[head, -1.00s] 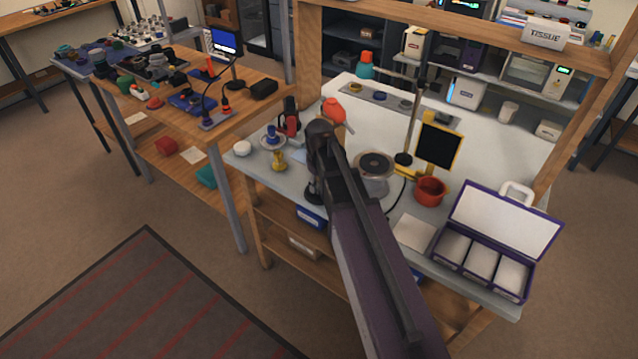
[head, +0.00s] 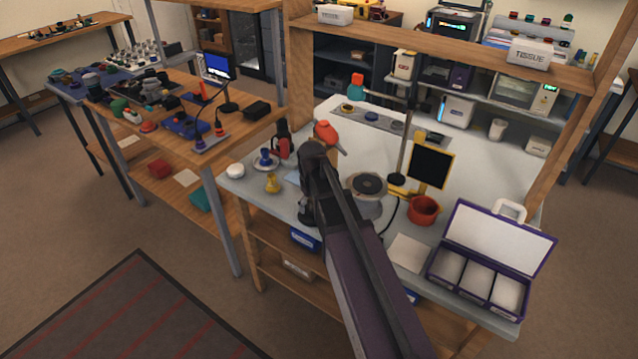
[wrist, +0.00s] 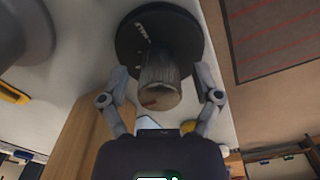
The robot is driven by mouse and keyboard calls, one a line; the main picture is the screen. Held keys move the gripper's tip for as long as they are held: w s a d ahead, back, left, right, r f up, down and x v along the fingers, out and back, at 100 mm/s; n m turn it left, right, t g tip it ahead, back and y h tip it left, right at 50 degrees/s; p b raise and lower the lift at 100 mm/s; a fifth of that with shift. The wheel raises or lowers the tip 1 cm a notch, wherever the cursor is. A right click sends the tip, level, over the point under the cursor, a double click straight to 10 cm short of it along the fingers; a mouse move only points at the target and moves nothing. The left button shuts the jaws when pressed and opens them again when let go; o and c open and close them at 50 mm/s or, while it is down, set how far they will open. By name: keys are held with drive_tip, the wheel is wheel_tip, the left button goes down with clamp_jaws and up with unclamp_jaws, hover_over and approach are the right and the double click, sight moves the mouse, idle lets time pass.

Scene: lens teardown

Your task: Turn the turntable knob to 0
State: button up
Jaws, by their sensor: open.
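Pale lettering shows on the dial, too small to read surely. My gripper (wrist: 162,78) is open, with one finger on each side of the knob; I cannot tell whether either touches it. In the head view my arm largely hides the knob, and a dark round base (head: 307,218) shows below the gripper.
A red pot (head: 424,211), a black panel in a yellow frame (head: 432,167) and an open purple case (head: 465,285) stand to the right. A yellow piece (head: 272,183) and a white round piece (head: 236,171) lie left. The bench's front edge is close to the knob.

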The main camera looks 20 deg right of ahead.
drive_tip(key=m, duration=1.1)
drive_tip(key=shift+m, duration=0.4)
drive_tip(key=m, duration=0.4)
wheel_tip(320, 180, up, 14)
drive_tip(key=p, duration=1.4)
drive_tip(key=s+a+r+n+p, duration=0.1)
drive_tip(key=s+r+n+p, duration=0.2)
drive_tip(key=s+n, duration=0.3)
drive_tip(key=s+r+n+p, duration=0.3)
drive_tip(key=s+n, duration=0.4)
drive_tip(key=shift+s+a+r+p, duration=0.25)
drive_tip(key=shift+a+r+p, duration=0.1)
drive_tip(key=shift+a, duration=0.05)
idle(0.6)
